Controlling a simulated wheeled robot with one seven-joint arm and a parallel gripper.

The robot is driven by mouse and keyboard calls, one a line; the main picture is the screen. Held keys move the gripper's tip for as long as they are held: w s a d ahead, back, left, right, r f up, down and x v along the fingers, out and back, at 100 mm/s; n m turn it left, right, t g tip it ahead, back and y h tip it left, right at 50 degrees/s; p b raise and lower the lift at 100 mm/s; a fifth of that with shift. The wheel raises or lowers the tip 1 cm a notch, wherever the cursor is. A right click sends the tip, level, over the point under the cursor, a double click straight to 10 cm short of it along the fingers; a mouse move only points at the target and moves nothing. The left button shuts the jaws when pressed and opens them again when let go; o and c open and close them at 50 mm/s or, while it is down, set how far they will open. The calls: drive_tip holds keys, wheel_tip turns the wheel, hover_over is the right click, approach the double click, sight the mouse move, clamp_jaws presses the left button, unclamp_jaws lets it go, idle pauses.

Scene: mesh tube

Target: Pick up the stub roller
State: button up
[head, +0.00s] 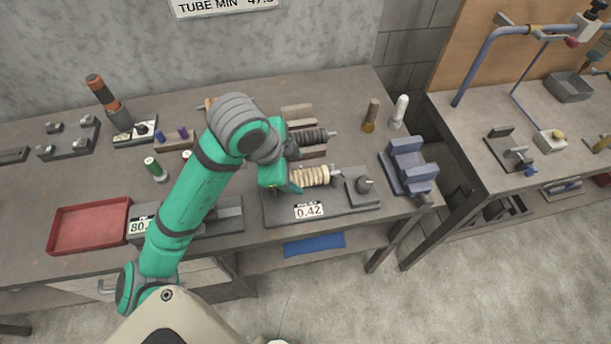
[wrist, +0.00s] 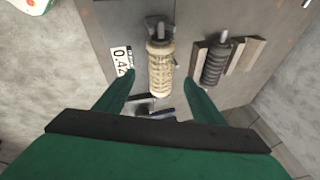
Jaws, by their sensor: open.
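Two ribbed rollers are in view, and I cannot tell for certain which is the stub roller. A cream ribbed roller (head: 312,177) lies on the grey fixture (head: 345,204) labelled 0.42; it also shows in the wrist view (wrist: 160,66). A dark ribbed roller (head: 309,137) rests on wooden blocks behind it, and on the right in the wrist view (wrist: 214,64). My gripper (head: 294,183) is at the left end of the cream roller. In the wrist view its open green fingers (wrist: 153,72) lie either side of that roller, with nothing clearly gripped.
A blue block holder (head: 408,165) stands right of the fixture. A brown bottle (head: 371,115) and a white one (head: 399,111) stand behind. A red tray (head: 88,226) and a grey fixture labelled 80 (head: 222,216) are at the left. A second bench is at the right.

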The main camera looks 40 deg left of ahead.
sight(302, 175)
drive_tip(key=shift+x, duration=2.95)
drive_tip(key=shift+w, duration=0.1)
drive_tip(key=shift+r, duration=0.1)
drive_tip(key=c, duration=1.5)
